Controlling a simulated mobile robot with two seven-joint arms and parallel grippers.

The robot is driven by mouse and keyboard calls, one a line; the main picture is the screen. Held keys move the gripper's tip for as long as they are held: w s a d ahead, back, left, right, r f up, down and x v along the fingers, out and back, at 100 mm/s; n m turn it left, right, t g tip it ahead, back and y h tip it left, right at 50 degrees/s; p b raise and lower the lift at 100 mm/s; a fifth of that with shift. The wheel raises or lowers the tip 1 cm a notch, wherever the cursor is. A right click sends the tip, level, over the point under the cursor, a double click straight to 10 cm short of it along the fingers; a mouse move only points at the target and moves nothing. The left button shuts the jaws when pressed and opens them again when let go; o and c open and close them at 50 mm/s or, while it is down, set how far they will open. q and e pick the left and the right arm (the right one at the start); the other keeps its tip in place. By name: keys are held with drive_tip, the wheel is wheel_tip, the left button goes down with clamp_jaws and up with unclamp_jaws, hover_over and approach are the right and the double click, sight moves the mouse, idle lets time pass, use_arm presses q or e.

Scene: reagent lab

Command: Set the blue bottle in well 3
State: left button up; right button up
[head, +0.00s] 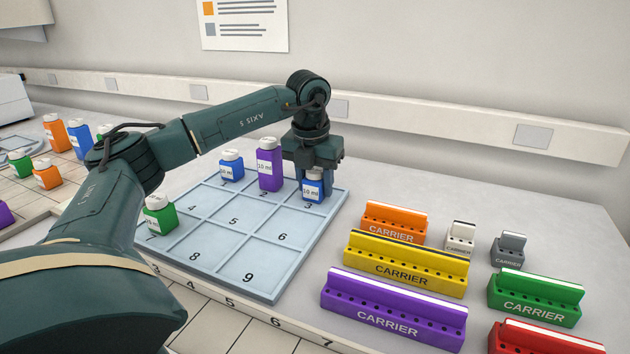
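A small blue bottle (313,189) with a white cap and a "10 ml" label stands upright at well 3 of the pale blue tray (263,258), with the number 3 showing in front of it. My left gripper (313,174) points down right at this bottle's top, with its dark fingers around the cap. I cannot tell whether they press on it, or whether the bottle's base touches the well floor. A second small blue bottle (231,166) stands in well 1. My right gripper is not in view.
A taller purple bottle (269,168) stands in well 2, close left of my gripper. A green bottle (160,216) stands in well 7. Wells 4, 5, 6, 8 and 9 look empty. Several carriers, including a yellow one (405,267), stand right of the tray.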

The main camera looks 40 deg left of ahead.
sight(311, 174)
use_arm(q)
drive_tip(key=o, duration=0.4)
drive_tip(key=shift+c, duration=0.2)
drive_tip(key=r, duration=0.4)
drive_tip(key=s+r+p, duration=0.1)
drive_tip(key=r, duration=0.7)
drive_tip(key=shift+s+d+r+p, duration=0.1)
drive_tip(key=shift+s+d+p, duration=0.2)
drive_tip(key=shift+s, duration=0.1)
